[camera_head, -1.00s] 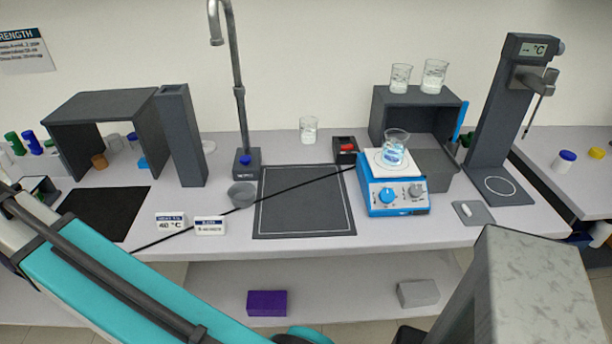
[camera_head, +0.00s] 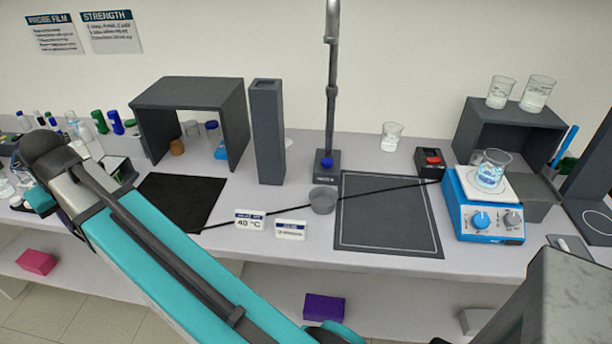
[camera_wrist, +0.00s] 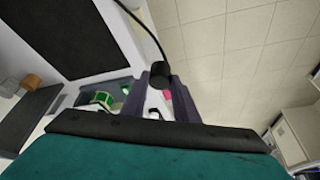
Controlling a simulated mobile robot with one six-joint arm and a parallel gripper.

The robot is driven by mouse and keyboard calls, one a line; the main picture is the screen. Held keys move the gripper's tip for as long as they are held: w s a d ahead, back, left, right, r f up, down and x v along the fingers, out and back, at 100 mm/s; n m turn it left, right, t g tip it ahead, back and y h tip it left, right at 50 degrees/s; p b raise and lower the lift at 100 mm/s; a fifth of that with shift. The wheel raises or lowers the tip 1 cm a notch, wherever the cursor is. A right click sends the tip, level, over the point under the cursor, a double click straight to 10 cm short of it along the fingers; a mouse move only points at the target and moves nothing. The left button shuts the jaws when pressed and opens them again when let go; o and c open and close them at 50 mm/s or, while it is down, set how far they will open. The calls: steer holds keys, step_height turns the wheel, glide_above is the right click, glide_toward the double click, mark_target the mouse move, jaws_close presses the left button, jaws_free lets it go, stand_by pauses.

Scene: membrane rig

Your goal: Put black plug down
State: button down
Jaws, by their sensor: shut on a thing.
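The black plug (camera_wrist: 159,75) is held between the fingertips of my gripper (camera_wrist: 161,82) in the wrist view. My gripper is shut on it. Its black cable (camera_wrist: 150,32) runs up and out of the wrist picture. In the head view the cable (camera_head: 275,213) crosses the bench from the box with the red button (camera_head: 431,162), over the grey-framed mat, to the front edge beside my arm. The plug and my fingertips are hidden in the head view.
A plain black mat (camera_head: 180,203) lies bare before a grey shelter (camera_head: 190,93). Two label cards (camera_head: 250,219), a grey bowl (camera_head: 323,200) and a tall grey block (camera_head: 268,130) stand nearby. Bottles crowd the left bench. A blue stirrer (camera_head: 482,215) carries a beaker.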

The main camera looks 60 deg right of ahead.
stand_by(0.3)
steer(key=shift+d, duration=0.55)
steer(key=s+d+f+m+g+h+b, duration=0.1)
steer(key=s+d+m, duration=0.45)
steer(key=d, duration=0.75)
steer(key=s+d+m+g+h+b, duration=0.1)
steer(key=s+d+m+h+b, duration=0.15)
steer(key=s+d, duration=0.8)
steer(key=s+d+f+m+g+b, duration=0.1)
steer(key=s+d+m, duration=0.3)
steer(key=d, duration=1.1)
steer(key=s+d+m+g+b, duration=0.1)
steer(key=s+d+m, duration=0.3)
steer(key=s, duration=1)
steer(key=s+d+f+m+g+b, duration=0.1)
steer(key=s+d+m, duration=0.4)
steer(key=s, duration=0.9)
steer(key=s+d+f+m+g+b, duration=0.1)
steer(key=s+d+m, duration=0.4)
steer(key=s, duration=1)
steer(key=shift+d+g+b, duration=0.3)
steer(key=shift+g, duration=0.5)
steer(key=shift+d+p, duration=0.3)
steer(key=shift+p, duration=0.8)
